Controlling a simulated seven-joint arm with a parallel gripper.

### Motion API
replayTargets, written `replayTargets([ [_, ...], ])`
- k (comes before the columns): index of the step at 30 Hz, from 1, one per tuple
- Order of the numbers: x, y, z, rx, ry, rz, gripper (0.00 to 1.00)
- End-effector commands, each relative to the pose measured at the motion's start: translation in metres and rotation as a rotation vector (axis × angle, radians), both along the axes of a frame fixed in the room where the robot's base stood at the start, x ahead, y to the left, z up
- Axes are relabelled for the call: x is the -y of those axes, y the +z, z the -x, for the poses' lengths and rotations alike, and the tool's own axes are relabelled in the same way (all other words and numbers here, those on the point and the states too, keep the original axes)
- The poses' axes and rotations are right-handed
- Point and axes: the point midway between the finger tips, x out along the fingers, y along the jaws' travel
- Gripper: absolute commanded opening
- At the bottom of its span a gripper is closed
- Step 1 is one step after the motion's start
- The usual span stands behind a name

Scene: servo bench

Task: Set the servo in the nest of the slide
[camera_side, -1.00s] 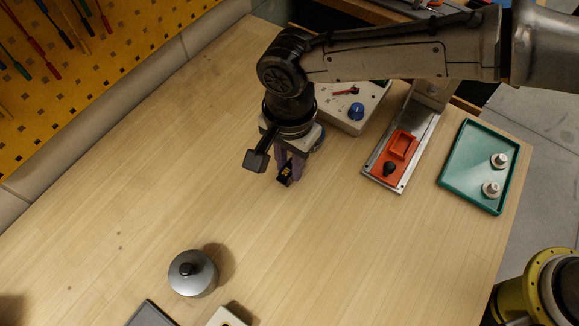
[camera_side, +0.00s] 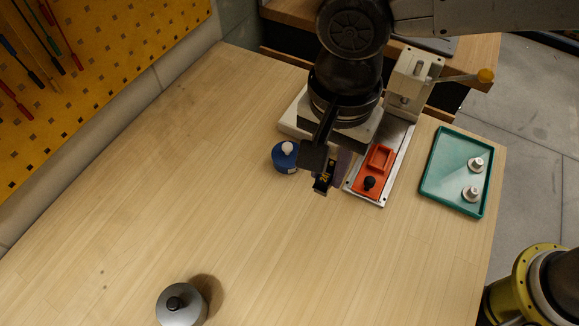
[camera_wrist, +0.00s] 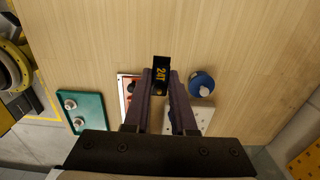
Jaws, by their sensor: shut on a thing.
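The servo (camera_side: 322,183), a small black block with yellow marking, is held in my gripper (camera_side: 335,167). In the wrist view the servo (camera_wrist: 161,70) sits between the two fingertips, with its marked face showing. The slide (camera_side: 385,190) is a metal plate to the right of my gripper. It carries the orange nest (camera_side: 380,160), with a rectangular recess and a black knob (camera_side: 369,183) at its near end. The servo is above the bench, left of the nest and apart from it in the side view. In the wrist view my left finger partly hides the slide.
A grey block with a yellow-knobbed lever (camera_side: 484,75) stands at the slide's far end. A green tray (camera_side: 440,190) with two pale round parts lies right. A blue pot with a white top (camera_side: 285,158) stands close left of my gripper.

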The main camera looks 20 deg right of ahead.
Motion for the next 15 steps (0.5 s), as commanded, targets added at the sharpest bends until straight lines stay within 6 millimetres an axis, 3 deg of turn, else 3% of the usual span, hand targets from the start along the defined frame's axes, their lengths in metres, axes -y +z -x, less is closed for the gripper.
replayTargets([
  [7, 0.032, 0.018, 0.022, 0.001, 0.000, -0.001, 0.00],
  [15, 0.040, 0.021, 0.028, 0.010, 0.070, -0.013, 0.00],
])
